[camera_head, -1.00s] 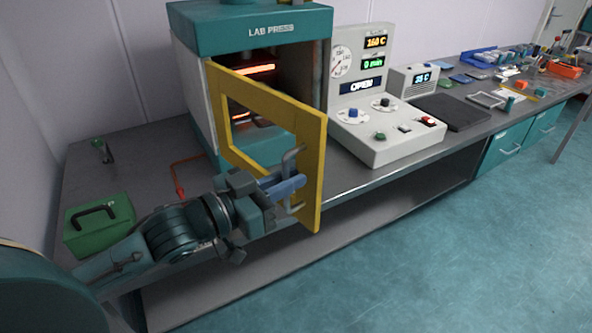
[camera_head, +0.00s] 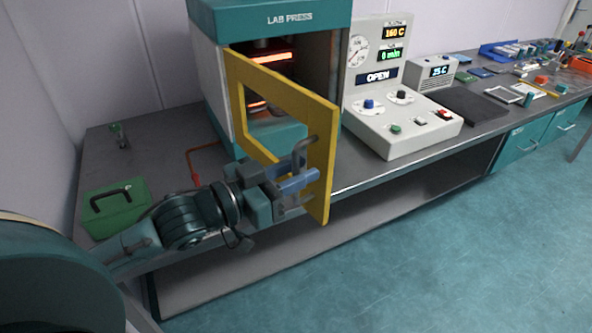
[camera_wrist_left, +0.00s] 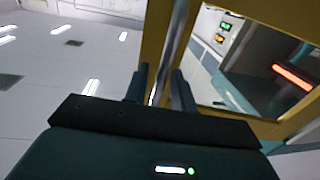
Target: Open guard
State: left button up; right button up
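The guard (camera_head: 321,150) is a yellow frame with a window, hinged at the left of the press's front. It stands swung partway out, leaving the press opening exposed. It also shows in the left wrist view (camera_wrist_left: 252,28). A grey bar handle (camera_head: 302,153) is mounted near its free edge. My left gripper (camera_head: 300,182) is at this handle; in the left wrist view its blue-grey fingers (camera_wrist_left: 160,90) stand on either side of the bar, closed around it. The exact finger contact is hard to see. My right gripper is not in view.
The teal lab press (camera_head: 270,25) has glowing orange bars inside. A control console (camera_head: 405,130) reading OPEN stands to its right. The floor (camera_head: 450,260) before the bench is clear.

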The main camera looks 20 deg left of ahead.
aim_at(319, 111)
pick_arm(q)
jog(key=shift+r, duration=0.1)
notch_tip(319, 111, up, 10)
jog(key=shift+f+p, duration=0.1)
jog(key=shift+p, duration=0.35)
dwell(0.3)
